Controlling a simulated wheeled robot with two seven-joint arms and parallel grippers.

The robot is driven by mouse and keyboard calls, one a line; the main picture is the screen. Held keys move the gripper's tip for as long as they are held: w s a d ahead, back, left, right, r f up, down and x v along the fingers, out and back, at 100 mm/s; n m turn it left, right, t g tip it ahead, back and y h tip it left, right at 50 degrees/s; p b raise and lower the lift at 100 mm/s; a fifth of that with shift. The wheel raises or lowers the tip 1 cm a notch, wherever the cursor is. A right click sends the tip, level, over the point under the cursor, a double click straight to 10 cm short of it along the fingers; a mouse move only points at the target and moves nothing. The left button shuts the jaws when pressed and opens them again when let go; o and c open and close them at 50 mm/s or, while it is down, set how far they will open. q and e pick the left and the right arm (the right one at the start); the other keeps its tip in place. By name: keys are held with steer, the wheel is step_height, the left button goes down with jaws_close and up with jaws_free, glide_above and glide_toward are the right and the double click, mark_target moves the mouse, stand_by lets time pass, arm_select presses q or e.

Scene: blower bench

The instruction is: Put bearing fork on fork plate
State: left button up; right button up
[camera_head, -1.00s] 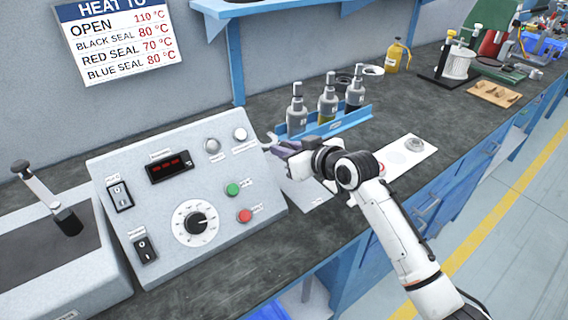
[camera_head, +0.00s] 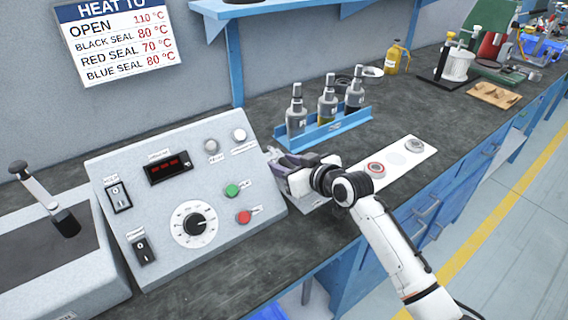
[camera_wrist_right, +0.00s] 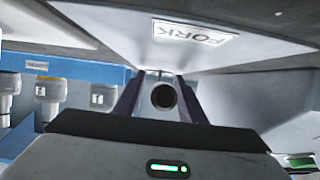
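My right gripper (camera_head: 288,163) is low over the bench, close to the right side of the control box. In the right wrist view its two fingers (camera_wrist_right: 162,98) are closed around a grey part with a round dark hole, which I take to be the bearing fork (camera_wrist_right: 163,95). A light prong of it shows past the fingertips in the head view (camera_head: 272,153). The pale fork plate (camera_head: 312,205) lies under and beside the gripper, mostly hidden by it. Its FORK label shows upside down in the right wrist view (camera_wrist_right: 195,37). Contact between fork and plate cannot be told. My left gripper is out of view.
The control box (camera_head: 120,225) stands just left of the gripper. A blue rack (camera_head: 335,130) with three bottles is behind it. A white plate (camera_head: 425,153) with round parts lies to the right. A wooden block (camera_head: 494,95) is farther right. Dark bench is free between.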

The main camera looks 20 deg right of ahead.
steer(key=shift+r, duration=0.1)
steer(key=shift+s+d+r, duration=0.1)
steer(key=shift+s, duration=0.05)
steer(key=p+v, duration=0.1)
steer(key=v, duration=1)
steer(key=shift+s+d+r, duration=0.1)
steer(key=shift+s+r, duration=0.15)
steer(key=shift+f, duration=0.1)
stand_by(1.7)
